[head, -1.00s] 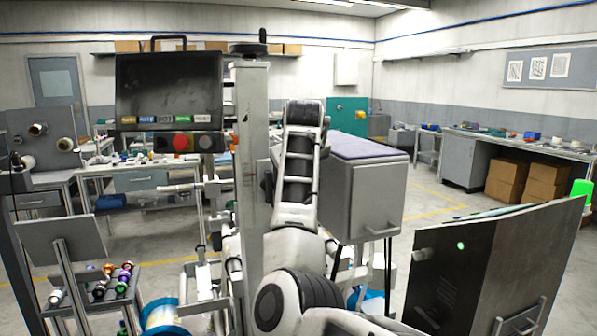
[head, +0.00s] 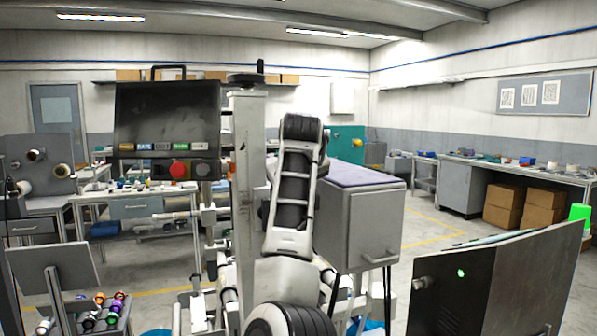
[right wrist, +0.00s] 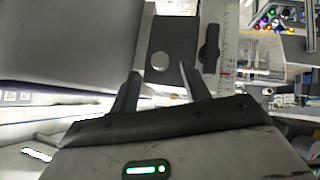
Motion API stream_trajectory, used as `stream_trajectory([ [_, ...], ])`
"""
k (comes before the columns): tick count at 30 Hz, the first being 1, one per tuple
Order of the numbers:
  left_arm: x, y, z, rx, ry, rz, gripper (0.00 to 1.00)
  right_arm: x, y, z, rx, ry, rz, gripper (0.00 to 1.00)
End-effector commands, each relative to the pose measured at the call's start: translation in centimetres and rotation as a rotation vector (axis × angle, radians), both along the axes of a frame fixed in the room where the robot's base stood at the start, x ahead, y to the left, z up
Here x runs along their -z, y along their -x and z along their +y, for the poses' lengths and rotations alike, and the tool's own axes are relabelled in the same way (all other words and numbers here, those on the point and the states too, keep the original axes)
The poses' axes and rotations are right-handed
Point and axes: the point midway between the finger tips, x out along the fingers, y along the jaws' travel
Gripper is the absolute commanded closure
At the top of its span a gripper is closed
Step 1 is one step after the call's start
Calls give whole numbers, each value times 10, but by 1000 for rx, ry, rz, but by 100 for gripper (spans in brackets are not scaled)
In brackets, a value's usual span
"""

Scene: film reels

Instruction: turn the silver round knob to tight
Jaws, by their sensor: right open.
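The silver round knob (right wrist: 160,61) shows in the right wrist view, as a small pale disc on a dark plate (right wrist: 172,38). My right gripper (right wrist: 159,69) is open. Its two dark fingers point toward the plate, and the knob shows between their tips, nearer the left one. I cannot tell the distance left between the tips and the knob. In the head view my right arm (head: 292,200) rises in the middle and hides its own gripper, and I cannot make out the knob there. My left gripper is not in view.
A black lever (right wrist: 210,46) and a ruled scale (right wrist: 229,40) lie right of the fingers. In the head view a metal column (head: 248,160), a dark screen (head: 168,112) and a grey box (head: 362,228) stand close around my arm. A dark cabinet (head: 490,285) is at right.

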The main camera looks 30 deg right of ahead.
Motion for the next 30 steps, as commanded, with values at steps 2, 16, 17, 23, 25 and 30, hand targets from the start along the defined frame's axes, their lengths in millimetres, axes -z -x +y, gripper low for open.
stream_trajectory([
  [2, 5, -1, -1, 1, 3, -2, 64, -12, 13, 8, 0, 1, -6, 53],
  [16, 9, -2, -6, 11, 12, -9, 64, -75, 72, 42, 0, 0, -1, 53],
  [17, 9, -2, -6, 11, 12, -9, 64, -77, 73, 43, -1, 0, 0, 53],
  [23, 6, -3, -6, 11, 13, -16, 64, -81, 78, 46, -1, -1, 2, 53],
  [25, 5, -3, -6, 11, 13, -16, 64, -81, 78, 46, 0, 0, 2, 53],
  [30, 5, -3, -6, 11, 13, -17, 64, -81, 77, 46, 0, 0, 1, 53],
])
